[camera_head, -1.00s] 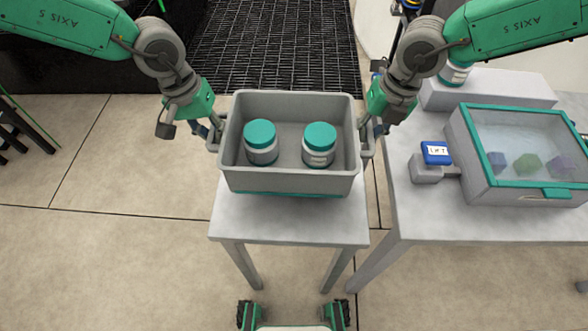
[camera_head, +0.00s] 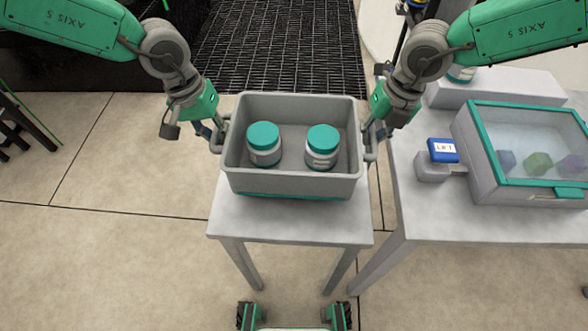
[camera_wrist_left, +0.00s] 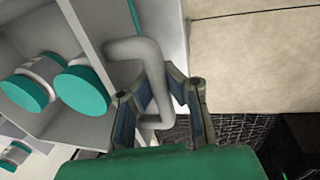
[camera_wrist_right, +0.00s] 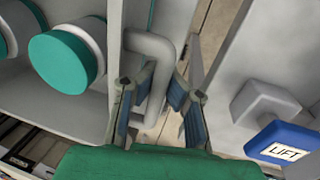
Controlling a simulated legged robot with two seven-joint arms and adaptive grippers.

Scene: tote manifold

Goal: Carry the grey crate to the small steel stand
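The grey crate (camera_head: 292,183) rests level on top of the small steel stand (camera_head: 285,222). Two white jars with teal lids (camera_head: 264,146) (camera_head: 321,147) stand inside it. My left gripper (camera_head: 213,130) is at the crate's left handle, and my right gripper (camera_head: 374,131) is at the right handle. In the left wrist view, the fingers (camera_wrist_left: 160,95) are spread on both sides of the grey handle (camera_wrist_left: 150,55). In the right wrist view, the fingers (camera_wrist_right: 160,90) likewise straddle the handle (camera_wrist_right: 150,42). Both look open around the handles; contact is hard to judge.
To the right, a larger table (camera_head: 440,226) holds a teal-framed clear-lidded box (camera_head: 475,165), a blue LIFT button (camera_head: 443,150) and a grey block (camera_head: 500,88). A narrow gap separates it from the stand. Dark grating (camera_head: 275,45) lies behind.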

